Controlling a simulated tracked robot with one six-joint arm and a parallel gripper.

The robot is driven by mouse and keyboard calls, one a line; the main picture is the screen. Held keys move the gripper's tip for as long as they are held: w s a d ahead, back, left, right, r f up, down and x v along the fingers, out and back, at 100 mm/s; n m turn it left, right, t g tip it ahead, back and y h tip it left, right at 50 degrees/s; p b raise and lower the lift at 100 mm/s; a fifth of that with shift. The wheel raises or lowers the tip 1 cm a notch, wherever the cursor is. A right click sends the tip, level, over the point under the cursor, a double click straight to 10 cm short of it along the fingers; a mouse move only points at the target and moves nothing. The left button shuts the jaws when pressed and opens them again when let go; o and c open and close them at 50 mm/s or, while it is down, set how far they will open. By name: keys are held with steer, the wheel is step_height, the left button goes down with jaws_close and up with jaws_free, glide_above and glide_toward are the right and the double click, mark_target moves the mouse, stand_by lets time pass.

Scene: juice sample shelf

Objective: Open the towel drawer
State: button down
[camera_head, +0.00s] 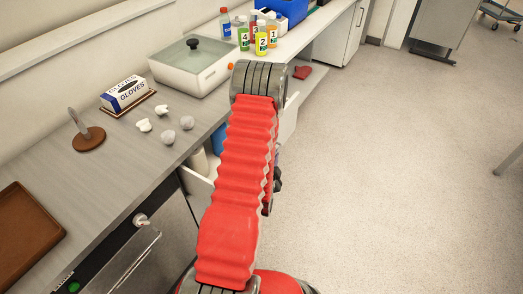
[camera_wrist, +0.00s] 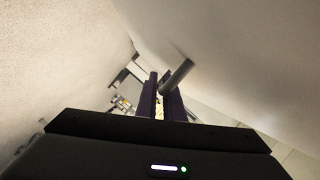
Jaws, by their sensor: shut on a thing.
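A grey bar handle (camera_wrist: 178,76) shows in the wrist view on a pale, smooth panel (camera_wrist: 245,60). My gripper (camera_wrist: 163,88) has its dark fingers shut on this handle. In the head view my red-sleeved arm hides the gripper and the handle. A pale drawer or shelf (camera_head: 309,88) sticks out from under the counter to the right of my arm, with a red cloth (camera_head: 303,72) on it. A white panel (camera_head: 288,119) stands at its near end. I cannot tell how far the gripped drawer is out.
The counter (camera_head: 112,184) runs along the left, with a glove box (camera_head: 124,96), a clear-lidded container (camera_head: 192,66) and several bottles. Left of my arm, a white edge (camera_head: 196,184) stands out below the counter. The floor (camera_head: 400,160) at right is clear.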

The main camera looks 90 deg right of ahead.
steer(key=s+a, duration=0.6)
steer(key=s, duration=0.5)
steer(key=shift+s+a+f, duration=0.2)
steer(key=shift+s+a, duration=0.05)
steer(key=shift+s, duration=0.15)
steer(key=c, duration=2.2)
jaws_free()
steer(key=shift+r, duration=0.1)
steer(key=v, duration=0.7)
steer(key=shift+a, duration=0.15)
steer(key=shift+s, duration=0.2)
